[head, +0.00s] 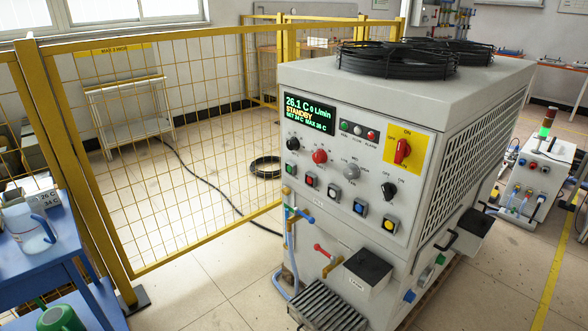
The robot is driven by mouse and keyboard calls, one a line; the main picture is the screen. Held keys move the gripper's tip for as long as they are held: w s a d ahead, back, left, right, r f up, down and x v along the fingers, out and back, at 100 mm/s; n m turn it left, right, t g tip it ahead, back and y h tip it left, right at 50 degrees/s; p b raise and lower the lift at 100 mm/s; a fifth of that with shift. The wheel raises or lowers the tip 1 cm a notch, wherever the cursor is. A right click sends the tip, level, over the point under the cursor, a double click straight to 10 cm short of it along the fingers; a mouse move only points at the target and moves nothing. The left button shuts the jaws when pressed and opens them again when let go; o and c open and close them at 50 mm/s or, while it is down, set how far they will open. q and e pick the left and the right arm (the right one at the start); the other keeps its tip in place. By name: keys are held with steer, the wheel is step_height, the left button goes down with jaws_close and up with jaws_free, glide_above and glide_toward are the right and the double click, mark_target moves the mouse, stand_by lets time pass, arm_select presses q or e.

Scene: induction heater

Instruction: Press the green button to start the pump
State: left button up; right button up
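The green button (291,170) is at the left end of a row of square buttons on the front panel of a large grey-white cooling machine (420,85). The row continues with red, white, blue and yellow buttons. Above it, the display (309,114) reads 26.1 C, 0 L/min, STANDBY. A separate small green lamp (344,126) sits to the right of the display. Nothing covers the green button. Neither of my grippers is in view.
A yellow mesh fence (185,150) stands left of the machine. A blue table (75,245) with a jug (32,230) is at the left edge. Pipes, a red-handled valve (321,250) and a box with a black top (368,268) project below the panel.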

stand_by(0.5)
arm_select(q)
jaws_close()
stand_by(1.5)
